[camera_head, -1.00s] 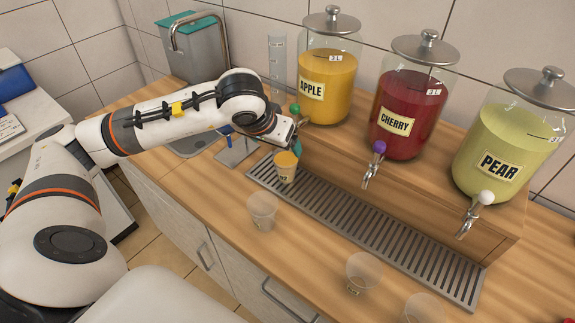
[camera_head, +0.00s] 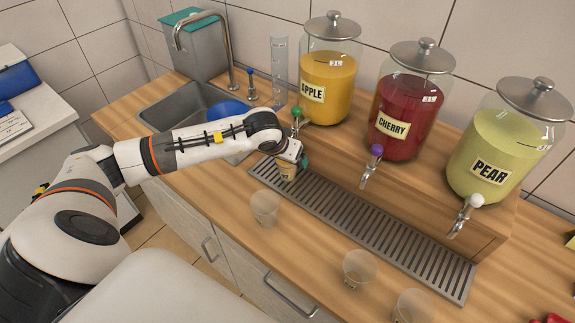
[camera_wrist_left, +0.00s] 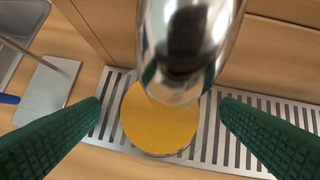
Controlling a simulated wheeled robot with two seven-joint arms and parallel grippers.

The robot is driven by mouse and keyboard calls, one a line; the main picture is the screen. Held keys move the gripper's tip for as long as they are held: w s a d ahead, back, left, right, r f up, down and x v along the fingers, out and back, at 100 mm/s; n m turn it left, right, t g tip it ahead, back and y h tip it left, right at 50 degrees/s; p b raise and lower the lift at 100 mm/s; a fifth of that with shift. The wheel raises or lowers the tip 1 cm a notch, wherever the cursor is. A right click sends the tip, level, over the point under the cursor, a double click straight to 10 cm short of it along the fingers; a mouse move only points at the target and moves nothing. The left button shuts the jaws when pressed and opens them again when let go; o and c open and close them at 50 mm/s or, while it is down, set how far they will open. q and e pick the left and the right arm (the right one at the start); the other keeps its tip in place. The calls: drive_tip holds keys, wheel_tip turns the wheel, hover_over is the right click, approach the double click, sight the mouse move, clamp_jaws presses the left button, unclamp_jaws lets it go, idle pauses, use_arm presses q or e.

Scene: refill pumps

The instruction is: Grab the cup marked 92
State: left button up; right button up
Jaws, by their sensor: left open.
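A clear cup filled with orange-yellow juice (camera_head: 286,174) stands on the drip tray below the apple tap. Its label is too small to read surely now. In the left wrist view I see the cup (camera_wrist_left: 160,130) from above, its juice a round yellow surface partly hidden by the metal tap (camera_wrist_left: 185,50). My left gripper (camera_wrist_left: 161,104) is open, with one green finger on each side of the cup and a gap to each. In the head view my left wrist hides part of the cup. My right gripper is not in view.
The slotted drip tray (camera_head: 375,232) runs along the counter. Empty clear cups stand in front of it (camera_head: 265,207), (camera_head: 358,268), with another at the bottom edge. Apple (camera_head: 327,85), cherry (camera_head: 403,110) and pear (camera_head: 497,150) dispensers stand on a wooden step behind. A sink (camera_head: 190,108) is at left.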

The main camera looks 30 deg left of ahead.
use_arm(q)
drive_tip(key=c, duration=1.3)
drive_tip(key=shift+c, duration=1.1)
drive_tip(key=shift+r, duration=0.1)
